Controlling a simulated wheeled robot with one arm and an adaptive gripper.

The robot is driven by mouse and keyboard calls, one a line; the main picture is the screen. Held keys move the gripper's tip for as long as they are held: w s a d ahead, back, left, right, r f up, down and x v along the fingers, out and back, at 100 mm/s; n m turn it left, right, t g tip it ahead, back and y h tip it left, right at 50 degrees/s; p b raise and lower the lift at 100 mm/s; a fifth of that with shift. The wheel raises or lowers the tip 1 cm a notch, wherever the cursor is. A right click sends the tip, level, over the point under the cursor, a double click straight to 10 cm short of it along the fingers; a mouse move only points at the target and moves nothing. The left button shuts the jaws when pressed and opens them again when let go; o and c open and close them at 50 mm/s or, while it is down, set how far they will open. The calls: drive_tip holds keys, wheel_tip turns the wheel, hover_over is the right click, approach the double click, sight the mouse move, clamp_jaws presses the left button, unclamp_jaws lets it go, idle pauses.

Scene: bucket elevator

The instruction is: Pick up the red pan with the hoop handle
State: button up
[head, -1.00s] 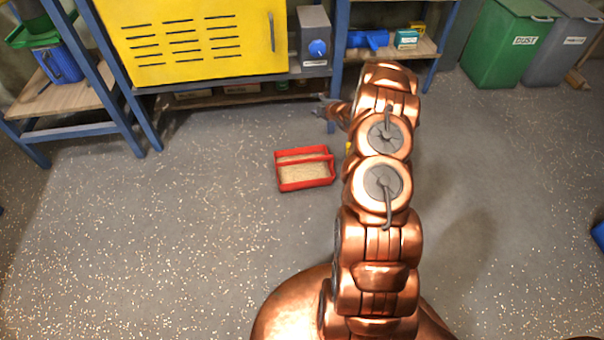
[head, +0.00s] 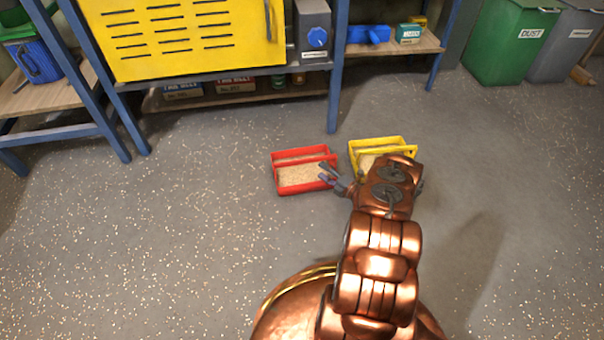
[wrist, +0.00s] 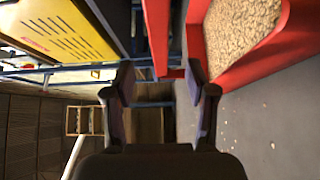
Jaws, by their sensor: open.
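The red pan (head: 297,189) stands on the floor with grainy tan material in it. Its hoop handle (head: 303,157) spans the top from side to side. My gripper (head: 328,175) is open and empty at the pan's right end, low and close to it. In the wrist view, the red pan (wrist: 238,75) fills the upper right, and a red bar, apparently the handle (wrist: 157,35), lies ahead of the gap between my open fingers (wrist: 160,82). I cannot tell whether any finger touches the pan.
A yellow pan (head: 400,142) with a similar hoop stands just right of the red one, partly behind my arm. A yellow cabinet (head: 185,40) on a blue-framed bench is behind. Green (head: 508,45) and grey bins stand back right. Floor to the left is clear.

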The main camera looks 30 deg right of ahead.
sight(307, 161)
drive_tip(key=shift+f+b+x, duration=0.15)
drive_tip(key=shift+b+x, duration=0.4)
drive_tip(key=shift+x, duration=0.3)
drive_tip(key=shift+f+b+x, duration=0.1)
drive_tip(key=shift+b+x, duration=0.4)
drive_tip(key=shift+x, duration=0.35)
drive_tip(key=shift+a+r+b+x, duration=0.2)
drive_tip(key=shift+b+x, duration=0.4)
drive_tip(key=shift+x, duration=0.45)
drive_tip(key=shift+a+r+b+x, duration=0.1)
drive_tip(key=shift+a+b+x, duration=0.1)
drive_tip(key=shift+b+x, duration=0.65)
clamp_jaws()
drive_tip(key=shift+p, duration=0.3)
